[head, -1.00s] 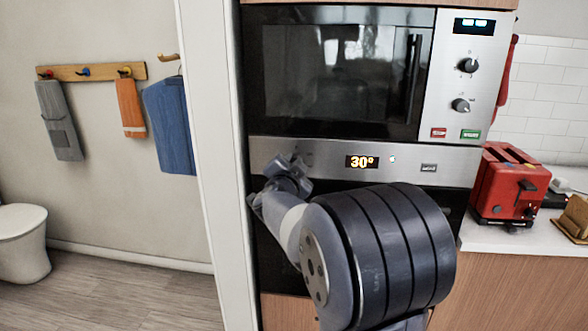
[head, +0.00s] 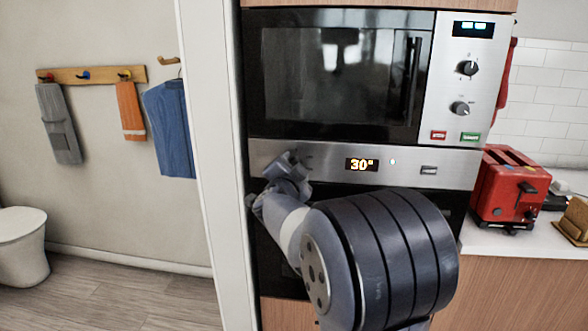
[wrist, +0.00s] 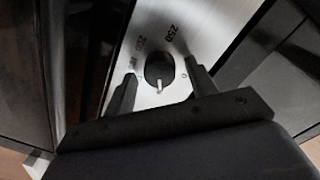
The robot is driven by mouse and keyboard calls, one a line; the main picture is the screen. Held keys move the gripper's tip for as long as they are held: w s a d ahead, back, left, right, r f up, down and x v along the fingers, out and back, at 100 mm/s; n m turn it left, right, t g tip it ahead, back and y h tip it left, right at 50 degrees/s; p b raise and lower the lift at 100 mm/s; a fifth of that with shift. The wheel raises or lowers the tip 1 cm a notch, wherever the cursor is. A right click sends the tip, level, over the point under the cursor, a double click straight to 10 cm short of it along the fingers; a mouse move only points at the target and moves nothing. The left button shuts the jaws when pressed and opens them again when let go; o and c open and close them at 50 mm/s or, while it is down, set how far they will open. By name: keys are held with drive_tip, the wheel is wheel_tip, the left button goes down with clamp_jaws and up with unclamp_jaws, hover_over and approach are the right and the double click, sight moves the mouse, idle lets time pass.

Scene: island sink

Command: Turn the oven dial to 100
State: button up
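The oven's dial (wrist: 159,70) is a dark round knob with a light pointer mark, set in a steel panel with printed numbers; 250 is legible in the wrist view. In the head view my gripper hides the dial. The oven display (head: 361,164) reads 30°. My gripper (head: 290,160) is at the left part of the oven panel. In the wrist view my gripper (wrist: 160,74) is open, with one finger on each side of the dial. Gaps show between the fingers and the knob.
A microwave (head: 335,75) with its own knobs (head: 467,68) is directly above the oven panel. A white wall edge (head: 213,150) stands close to the left of my gripper. A red toaster (head: 510,188) sits on the counter at the right.

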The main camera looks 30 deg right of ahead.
drive_tip(key=v, duration=1)
drive_tip(key=shift+s+a, duration=0.25)
drive_tip(key=shift+s, duration=0.05)
drive_tip(key=x, duration=1.1)
drive_tip(key=shift+s, duration=0.15)
